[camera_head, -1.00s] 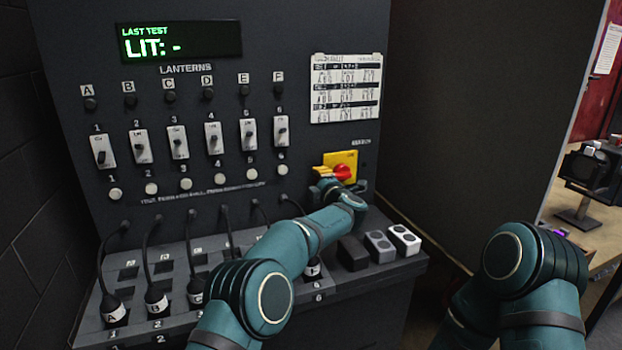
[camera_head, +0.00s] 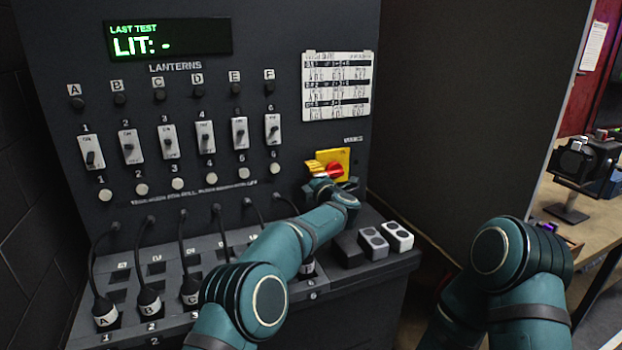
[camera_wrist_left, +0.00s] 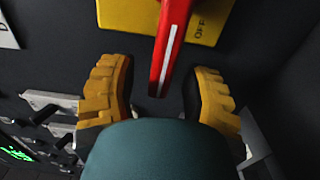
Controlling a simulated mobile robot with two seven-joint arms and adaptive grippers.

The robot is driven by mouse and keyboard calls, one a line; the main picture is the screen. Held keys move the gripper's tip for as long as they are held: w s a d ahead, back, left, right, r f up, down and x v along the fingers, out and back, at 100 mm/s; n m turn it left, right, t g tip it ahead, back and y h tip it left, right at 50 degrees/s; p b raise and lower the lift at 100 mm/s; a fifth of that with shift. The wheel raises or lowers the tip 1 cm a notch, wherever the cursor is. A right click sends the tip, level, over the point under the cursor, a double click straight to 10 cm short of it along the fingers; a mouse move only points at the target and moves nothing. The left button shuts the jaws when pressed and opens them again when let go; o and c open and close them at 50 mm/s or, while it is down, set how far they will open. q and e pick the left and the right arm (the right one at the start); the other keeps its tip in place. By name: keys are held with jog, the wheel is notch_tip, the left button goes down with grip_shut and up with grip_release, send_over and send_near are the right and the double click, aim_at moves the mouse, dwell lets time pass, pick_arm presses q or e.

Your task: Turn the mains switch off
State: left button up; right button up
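The mains switch is a red rotary handle (camera_head: 335,170) on a yellow plate (camera_head: 345,156) at the right of the dark panel. My left gripper (camera_head: 322,178) is at the switch, in front of its lower left side. In the left wrist view the red handle (camera_wrist_left: 171,45) with a white stripe points down between my left gripper's (camera_wrist_left: 160,75) two yellow-padded fingers. The fingers are apart, with a gap on each side of the handle. The yellow plate (camera_wrist_left: 128,14) shows behind it. My right arm shows at the lower right, but its gripper is out of view.
Toggle switches (camera_head: 168,142) stand in a row left of the mains switch, under a display (camera_head: 172,40) reading "LIT: -". Cables (camera_head: 145,245) plug into the sloped desk. A dark wall (camera_head: 460,100) stands at the right.

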pick_arm(q)
jog(key=shift+s+d, duration=0.1)
jog(key=v, duration=1.2)
